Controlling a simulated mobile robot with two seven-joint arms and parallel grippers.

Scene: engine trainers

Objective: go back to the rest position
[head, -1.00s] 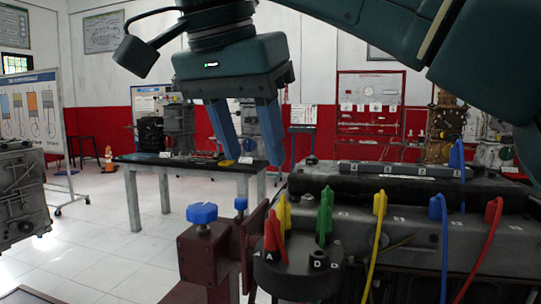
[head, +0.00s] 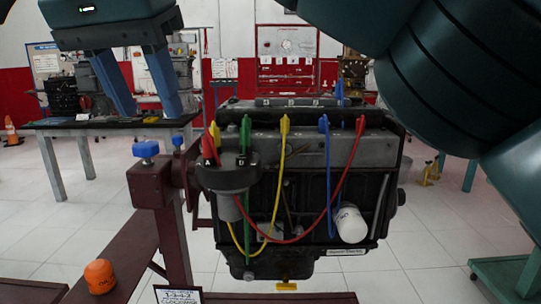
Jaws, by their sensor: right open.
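My right gripper (head: 148,112) is at the upper left of the head view, its arm reaching in from the right across the top. Its two blue fingers point down, spread apart with nothing between them. It appears in front of the far workbench and to the left of the engine (head: 330,185), clear of it in the picture. My left gripper is not in view.
The engine stands on a dark red stand (head: 170,215), with coloured cables and a distributor (head: 228,178) at its front. An orange cap (head: 99,276) sits on the stand's beam. A workbench (head: 60,123) stands behind on the left.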

